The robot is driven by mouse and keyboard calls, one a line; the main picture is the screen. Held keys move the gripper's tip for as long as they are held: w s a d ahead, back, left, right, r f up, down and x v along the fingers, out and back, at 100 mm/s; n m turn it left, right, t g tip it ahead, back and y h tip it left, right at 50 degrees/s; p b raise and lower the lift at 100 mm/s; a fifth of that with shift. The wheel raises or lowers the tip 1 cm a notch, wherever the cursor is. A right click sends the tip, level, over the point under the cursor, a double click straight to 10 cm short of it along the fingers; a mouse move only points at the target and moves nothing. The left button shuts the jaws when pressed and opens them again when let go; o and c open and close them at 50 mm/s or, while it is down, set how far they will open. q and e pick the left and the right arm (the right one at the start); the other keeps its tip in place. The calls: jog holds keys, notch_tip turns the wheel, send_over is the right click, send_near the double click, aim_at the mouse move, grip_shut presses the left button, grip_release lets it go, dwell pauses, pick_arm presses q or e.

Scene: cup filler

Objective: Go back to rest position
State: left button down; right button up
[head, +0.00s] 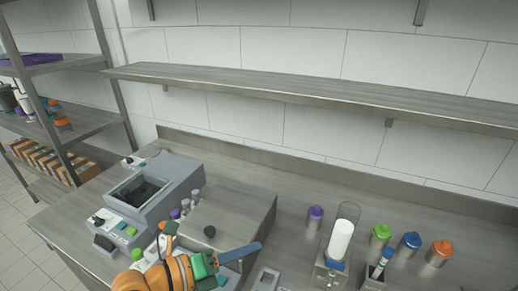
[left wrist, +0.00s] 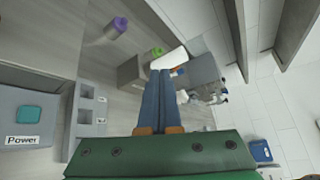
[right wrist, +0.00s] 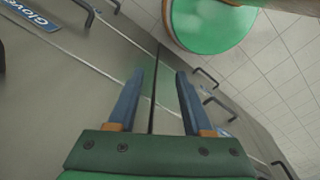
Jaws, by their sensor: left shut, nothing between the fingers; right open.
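In the head view, my left gripper (head: 256,247) is over the counter by the edge of the raised worktop, its blue fingers pointing right. In the left wrist view its two fingers (left wrist: 160,73) lie together with nothing between them. My right gripper shows only in the right wrist view, where its blue fingers (right wrist: 160,73) are apart and empty. Behind them are grey cabinet fronts with dark handles (right wrist: 205,78). The right gripper is out of sight in the head view.
A grey machine (head: 180,180) stands left on the worktop. Jars with purple (head: 315,212), green (head: 381,231), blue (head: 411,240) and orange (head: 442,248) lids stand right, near a clear tube holding a white cylinder (head: 341,240). A long wall shelf (head: 300,88) is above; a stocked rack is left.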

pick_arm(q)
notch_tip(320, 180, up, 9)
jog(key=n+t+h, duration=0.3)
jog(key=n+t, duration=0.2)
jog(key=w+a+r+n+t+y, duration=0.1)
jog(key=a+r+n+t+y, duration=0.2)
jog(key=a+n+t+y, duration=0.55)
jog(key=a+f+n+g+y, duration=0.6)
jog(key=a+f+n+y, duration=0.5)
jog(key=n, duration=0.5)
jog(key=s+d+f+n+g+h, duration=0.25)
jog(key=s+f+g, duration=0.4)
jog(key=f, duration=0.55)
jog(key=s+d+f+g+h, duration=0.1)
jog(key=s+d+f+g, duration=0.1)
jog(key=s+f+g, duration=0.3)
jog(key=s+d+f+g+h, duration=0.1)
jog(key=s+d+f, duration=0.15)
jog(key=s, duration=0.35)
notch_tip(320, 180, down, 18)
jog(key=s+g+b, duration=0.2)
jog(key=s, duration=0.1)
jog(key=s+a+f+g+b, duration=0.1)
jog(key=s+f, duration=1.1)
jog(key=shift+a+f, duration=0.2)
jog(key=shift+a, duration=0.1)
